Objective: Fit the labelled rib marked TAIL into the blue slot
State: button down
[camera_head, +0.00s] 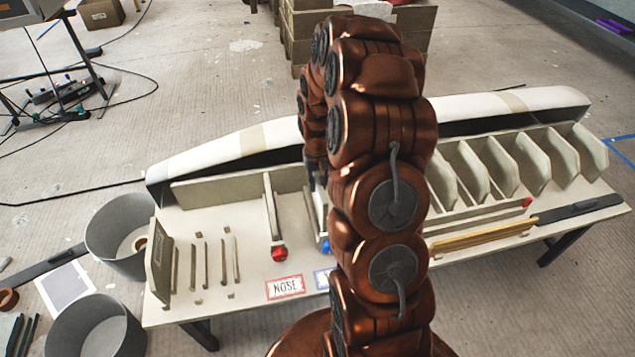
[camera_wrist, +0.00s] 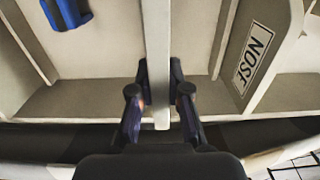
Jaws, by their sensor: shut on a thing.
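My gripper (camera_wrist: 160,98) is shut on a pale upright rib (camera_wrist: 157,45) in the wrist view. The rib is seen edge-on, so no label on it shows. A blue marker (camera_wrist: 66,10) is to its left in that view, apart from the rib. The blue marker also shows in the head view (camera_head: 326,246), beside my arm. A pale rib (camera_wrist: 235,50) marked NOSE stands to the right of the held rib. In the head view my arm hides the gripper and most of the held rib. I cannot tell whether the rib is seated in the slot.
The pale work table (camera_head: 215,312) carries a long white mould (camera_head: 205,157) along its back. Several ribs (camera_head: 500,165) stand in a row at the right. A red knob (camera_head: 279,253) and a NOSE card (camera_head: 285,287) lie left of my arm. Grey buckets (camera_head: 95,325) stand at the left.

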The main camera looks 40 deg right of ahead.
jog(key=shift+f+b, duration=1.05)
jog(key=shift+f, duration=1.5)
dwell(0.7)
jog(key=c, duration=1.1)
grip_release()
jog(key=shift+o, duration=0.2)
jog(key=shift+r, duration=0.1)
notch_tip(320, 180, up, 12)
jog(key=shift+f, duration=0.1)
